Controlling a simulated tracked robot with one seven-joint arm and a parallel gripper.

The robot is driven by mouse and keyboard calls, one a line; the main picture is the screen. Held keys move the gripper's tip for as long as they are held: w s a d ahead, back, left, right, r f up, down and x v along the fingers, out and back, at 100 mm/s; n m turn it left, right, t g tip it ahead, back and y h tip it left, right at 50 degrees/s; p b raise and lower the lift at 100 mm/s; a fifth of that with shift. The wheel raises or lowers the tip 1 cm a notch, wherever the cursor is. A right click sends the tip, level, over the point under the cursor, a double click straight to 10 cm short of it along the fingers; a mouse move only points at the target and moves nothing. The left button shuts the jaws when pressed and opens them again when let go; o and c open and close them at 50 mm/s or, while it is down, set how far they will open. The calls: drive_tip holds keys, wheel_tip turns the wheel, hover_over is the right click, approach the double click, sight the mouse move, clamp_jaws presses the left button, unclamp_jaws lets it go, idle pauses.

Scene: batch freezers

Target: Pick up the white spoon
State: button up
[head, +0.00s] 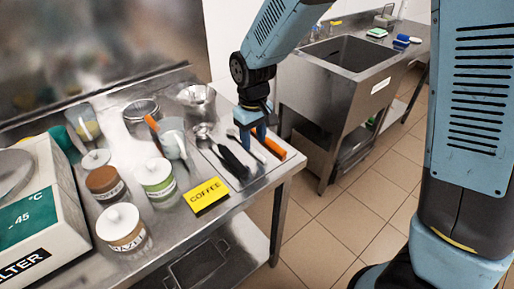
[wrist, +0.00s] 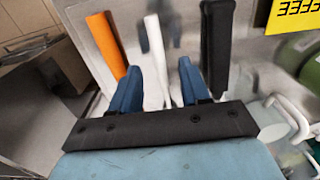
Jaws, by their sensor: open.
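The white spoon (wrist: 155,55) lies on the metal table, its handle showing between my fingers in the wrist view. In the head view a small part of the white spoon (head: 256,155) shows behind my fingers. My gripper (head: 257,138) is above the table's right end. In the wrist view my gripper (wrist: 158,82) is open, with one blue finger on each side of the white handle. An orange-handled tool (wrist: 107,42) lies left of the fingers and a black handle (wrist: 215,45) lies right of them. I cannot tell how high the fingertips are above the spoon.
A yellow coffee sign (head: 206,196), lidded jars (head: 122,229) and a white machine (head: 40,215) stand left of the utensils. A metal bowl (head: 197,100) is behind. A metal sink (head: 345,55) stands beyond the table, with tiled floor (head: 330,215) to the right.

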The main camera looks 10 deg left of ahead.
sight(254, 150)
drive_tip(key=shift+f, duration=1.7)
drive_tip(key=shift+c, duration=0.4)
clamp_jaws()
